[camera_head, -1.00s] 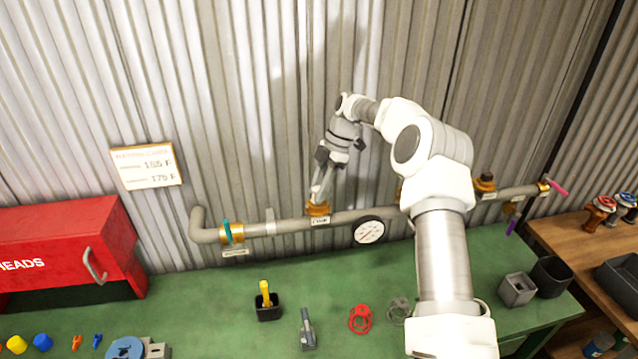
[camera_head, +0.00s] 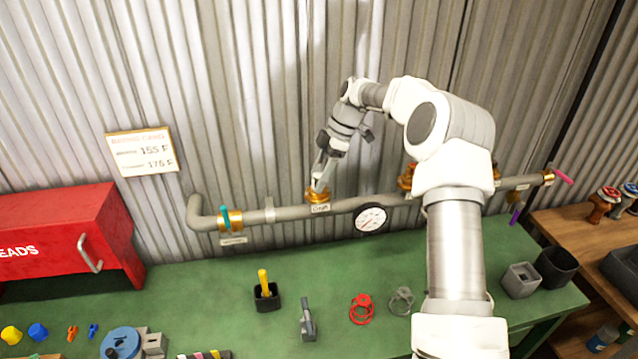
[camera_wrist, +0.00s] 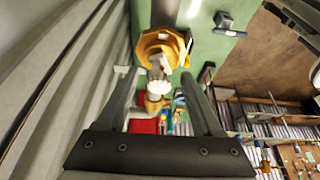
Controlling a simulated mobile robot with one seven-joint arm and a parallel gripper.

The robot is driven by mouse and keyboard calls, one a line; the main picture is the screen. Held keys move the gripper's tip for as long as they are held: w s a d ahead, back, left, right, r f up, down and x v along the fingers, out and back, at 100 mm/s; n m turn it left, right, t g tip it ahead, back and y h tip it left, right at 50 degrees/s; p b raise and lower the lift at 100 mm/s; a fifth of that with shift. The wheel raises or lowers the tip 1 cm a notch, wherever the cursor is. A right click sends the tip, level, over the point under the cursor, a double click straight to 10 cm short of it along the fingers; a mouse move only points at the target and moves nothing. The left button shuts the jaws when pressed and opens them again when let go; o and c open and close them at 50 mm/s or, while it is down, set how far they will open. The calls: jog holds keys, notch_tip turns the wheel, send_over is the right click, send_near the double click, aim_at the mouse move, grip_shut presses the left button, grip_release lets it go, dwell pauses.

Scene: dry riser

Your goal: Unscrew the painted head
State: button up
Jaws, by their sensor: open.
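My gripper (camera_head: 319,186) points down at a brass fitting (camera_head: 318,196) on top of the grey pipe, above a small label. In the wrist view my gripper (camera_wrist: 160,85) is open, one finger on each side. A small head with a white, paint-like tip (camera_wrist: 158,87) shows between the fingers, in line with the brass fitting (camera_wrist: 160,48). The fingers look apart from it. In the head view the gripper hides this head, so its threads and seat cannot be made out.
The grey pipe (camera_head: 285,215) runs along the corrugated wall, with a teal-handled valve (camera_head: 225,218) and a round gauge (camera_head: 370,219). The green bench (camera_head: 200,280) holds a black holder (camera_head: 266,297) and red rings (camera_head: 361,309). A red cabinet (camera_head: 70,240) stands left.

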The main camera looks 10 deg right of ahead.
jog(key=m+t+b, duration=0.1)
jog(key=m+b, duration=0.1)
jog(key=shift+m, duration=0.3)
jog(key=shift+f+m+t+b, duration=0.3)
jog(key=shift+m+b, duration=0.4)
jog(key=shift+b, duration=0.15)
jog(key=shift+s+a+m+t+h+b, duration=0.1)
jog(key=shift+m+t+h+b, duration=0.2)
jog(key=shift+m+b, duration=0.75)
jog(key=shift+r+m+t+b, duration=0.25)
jog(key=shift+m+t+b, duration=0.05)
jog(key=shift+m, duration=0.85)
jog(key=m+t+h+b, duration=0.1)
jog(key=m, duration=0.2)
jog(key=shift+a, duration=0.1)
jog(key=shift+m+t+h+b, duration=0.35)
jog(key=shift+m+h, duration=0.25)
jog(key=shift+m, duration=0.8)
grip_shut()
